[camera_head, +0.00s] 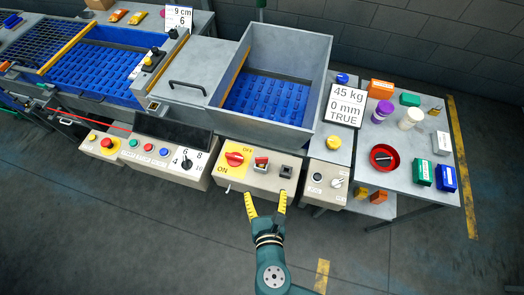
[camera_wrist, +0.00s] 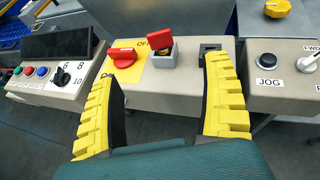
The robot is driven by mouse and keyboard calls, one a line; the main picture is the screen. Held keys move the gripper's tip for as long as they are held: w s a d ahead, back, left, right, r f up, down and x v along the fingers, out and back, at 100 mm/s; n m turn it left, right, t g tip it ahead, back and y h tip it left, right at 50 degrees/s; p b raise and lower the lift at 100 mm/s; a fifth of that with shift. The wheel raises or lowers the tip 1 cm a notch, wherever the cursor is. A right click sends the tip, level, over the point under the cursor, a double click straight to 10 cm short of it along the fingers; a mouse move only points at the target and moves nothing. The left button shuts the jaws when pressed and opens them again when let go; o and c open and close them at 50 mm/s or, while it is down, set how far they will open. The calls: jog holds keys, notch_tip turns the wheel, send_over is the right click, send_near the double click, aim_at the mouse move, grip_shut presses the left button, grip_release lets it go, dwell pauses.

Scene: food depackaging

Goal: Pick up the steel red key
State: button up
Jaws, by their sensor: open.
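A red piece (camera_head: 261,161) sits in a small grey holder on the beige control box (camera_head: 240,183). It is the likeliest red key, but its shape is too small to be sure. In the wrist view the red piece (camera_wrist: 158,39) shows in the top of its grey holder (camera_wrist: 163,58), between my fingertips in the picture. My gripper (camera_head: 266,205) is open and empty, in front of the box, its yellow fingers pointing towards it. In the wrist view my gripper (camera_wrist: 165,85) has both fingers spread wide, apart from the red piece.
A red rotary switch (camera_head: 235,158) on a yellow plate is left of the holder; a dark socket (camera_head: 286,171) is right. Neighbouring boxes carry a black selector (camera_head: 187,164) and a JOG button (camera_wrist: 266,60). A grey hopper (camera_head: 312,95) rises behind. The floor in front is clear.

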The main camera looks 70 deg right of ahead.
aim_at(262, 159)
jog(key=b+x, duration=0.2)
jog(key=x, duration=1.4)
jog(key=shift+w+f+b, duration=0.1)
jog(key=shift+w+b, duration=0.1)
jog(key=shift+b, duration=0.15)
jog(key=shift+c, duration=0.2)
jog(key=c, duration=1.2)
